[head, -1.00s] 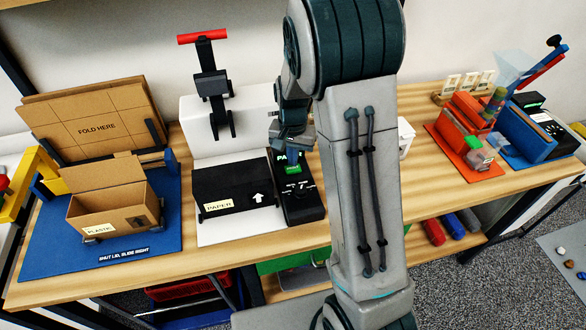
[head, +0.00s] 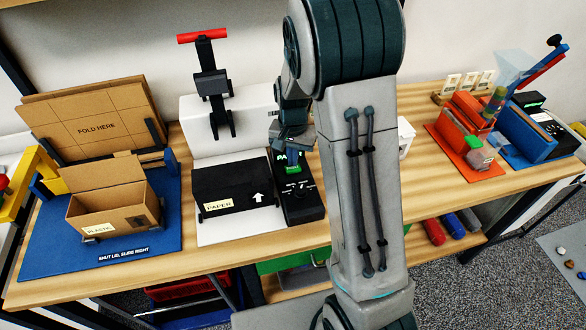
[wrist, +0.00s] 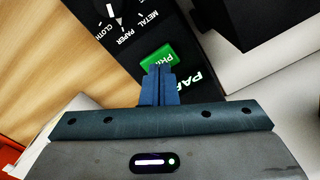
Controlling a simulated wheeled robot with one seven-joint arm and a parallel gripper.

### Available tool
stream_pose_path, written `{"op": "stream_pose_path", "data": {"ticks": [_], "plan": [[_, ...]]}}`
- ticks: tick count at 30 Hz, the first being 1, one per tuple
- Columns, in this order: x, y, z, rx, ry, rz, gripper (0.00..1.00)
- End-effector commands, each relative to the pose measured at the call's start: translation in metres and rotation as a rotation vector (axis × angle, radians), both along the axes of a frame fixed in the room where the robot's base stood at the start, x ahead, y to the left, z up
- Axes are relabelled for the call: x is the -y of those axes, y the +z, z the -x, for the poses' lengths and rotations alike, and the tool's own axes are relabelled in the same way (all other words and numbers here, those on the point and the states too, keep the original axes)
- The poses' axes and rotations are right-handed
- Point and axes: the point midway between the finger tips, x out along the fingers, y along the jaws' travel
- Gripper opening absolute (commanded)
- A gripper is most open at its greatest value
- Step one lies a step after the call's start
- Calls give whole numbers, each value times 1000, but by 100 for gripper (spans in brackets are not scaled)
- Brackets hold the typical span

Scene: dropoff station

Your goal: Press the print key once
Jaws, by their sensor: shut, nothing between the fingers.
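The print key (wrist: 158,56) is a green key with white lettering on a black control panel (wrist: 180,25). The panel (head: 303,205) also shows in the head view, right of the black box marked PAPER, and the green key (head: 292,169) shows below my gripper. My gripper (wrist: 158,70) is shut and empty, with its blue fingertips together at the near edge of the key. The fingertips hide part of the key and its lettering. I cannot tell whether they touch it. A dial with the words CLOTH, PAPER and METAL (wrist: 118,18) lies beyond the key.
The black PAPER box (head: 235,188) stands directly left of the panel. A lever with a red handle (head: 203,37) rises behind it. A cardboard box on a blue base (head: 40,255) is at left. Orange and blue fixtures (head: 545,140) stand at right. Bare wooden bench lies before the panel.

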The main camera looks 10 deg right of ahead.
Motion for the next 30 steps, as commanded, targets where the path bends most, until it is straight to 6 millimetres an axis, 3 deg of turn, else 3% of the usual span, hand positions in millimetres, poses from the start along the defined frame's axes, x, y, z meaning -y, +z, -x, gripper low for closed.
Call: {"op": "stream_pose_path", "data": {"ticks": [30], "plan": [[0,-16,0,0,0,0,0]]}}
